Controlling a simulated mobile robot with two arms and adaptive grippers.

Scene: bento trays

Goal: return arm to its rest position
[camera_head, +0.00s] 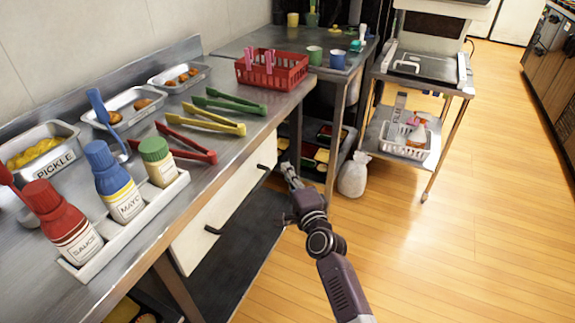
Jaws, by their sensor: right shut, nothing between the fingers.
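My right arm (340,280) comes in from the bottom, over the wooden floor, just right of the steel counter. Its gripper (290,172) is small in the picture, beside the counter's front edge and the white drawer. The gripper is shut and empty, and it touches nothing that I can make out. My left gripper is not in view.
The steel counter (80,296) holds sauce bottles in a white tray (118,240), red, yellow and green tongs, food pans and a red basket (288,78). A white bag (354,175) and a steel cart (452,115) stand beyond. Floor on the right is clear.

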